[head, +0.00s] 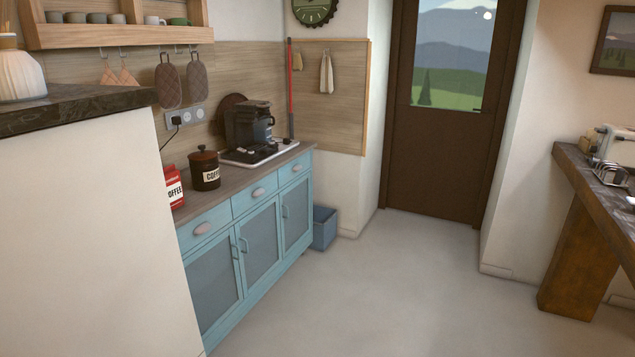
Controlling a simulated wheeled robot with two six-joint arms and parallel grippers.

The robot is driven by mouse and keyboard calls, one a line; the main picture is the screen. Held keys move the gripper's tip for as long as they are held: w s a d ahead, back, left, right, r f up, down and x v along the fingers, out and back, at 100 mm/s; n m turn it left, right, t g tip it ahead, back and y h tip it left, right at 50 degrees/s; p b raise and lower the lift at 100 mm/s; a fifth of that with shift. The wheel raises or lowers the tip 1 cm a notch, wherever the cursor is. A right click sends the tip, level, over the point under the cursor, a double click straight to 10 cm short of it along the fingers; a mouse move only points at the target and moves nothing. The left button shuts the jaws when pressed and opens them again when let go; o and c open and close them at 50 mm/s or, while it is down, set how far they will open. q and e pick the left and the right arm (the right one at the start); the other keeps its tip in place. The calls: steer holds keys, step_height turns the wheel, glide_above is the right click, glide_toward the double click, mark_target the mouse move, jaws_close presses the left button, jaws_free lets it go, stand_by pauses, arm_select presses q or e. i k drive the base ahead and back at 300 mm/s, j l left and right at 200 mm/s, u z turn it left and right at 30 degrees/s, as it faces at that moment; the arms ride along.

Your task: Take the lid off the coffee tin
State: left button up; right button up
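The coffee tin (206,175) is a dark brown cylinder with a pale "COFFEE" label. It stands upright on the wooden top of the blue cabinet, across the room at left. Its lid (203,154) is on top, with a small dark knob. Neither of my grippers shows in the head view.
A red coffee bag (174,188) stands just left of the tin. A white block with a dark counter top (75,107) fills the near left. The blue cabinet (250,237) has open floor (385,290) in front.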

mark_target(201, 155)
steer(key=i+l, duration=0.1)
steer(key=i, duration=0.45)
steer(key=i+l+u, duration=0.1)
steer(key=i, duration=0.5)
steer(key=i+l, duration=0.2)
steer(key=i, duration=0.35)
